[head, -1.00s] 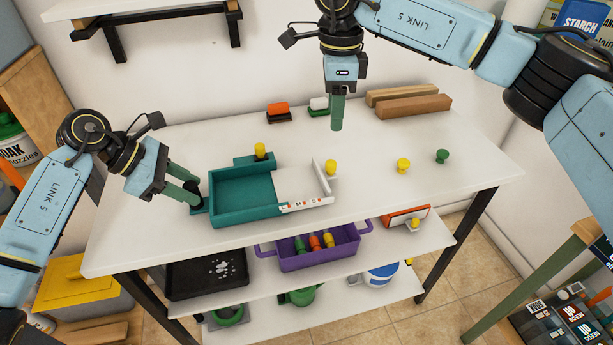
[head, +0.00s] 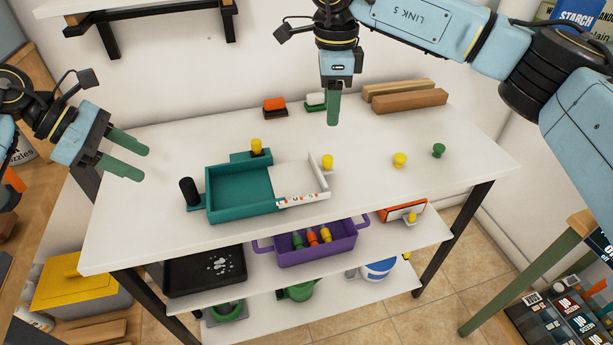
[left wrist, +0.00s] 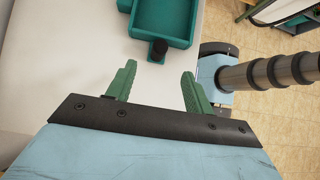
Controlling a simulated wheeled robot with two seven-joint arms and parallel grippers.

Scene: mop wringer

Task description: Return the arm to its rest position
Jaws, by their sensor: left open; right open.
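My left gripper (head: 133,160) is open and empty over the table's left end. Its two green fingers stand apart in the left wrist view (left wrist: 151,88). A teal tray (head: 212,192) with a black upright handle (head: 189,191) at its left end sits on the white table (head: 150,230). The handle also shows in the left wrist view (left wrist: 158,49), beyond the fingertips and apart from them. A white panel with lettering (head: 303,198) joins the tray on its right. My right gripper (head: 333,110) points down above the table's back middle; its fingers overlap in view, and it holds nothing visible.
Wooden blocks (head: 410,101) and two small brushes (head: 275,107) lie at the back. A purple bin (head: 317,250) and a black tray (head: 205,275) are on the shelf below. The table's left front is clear.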

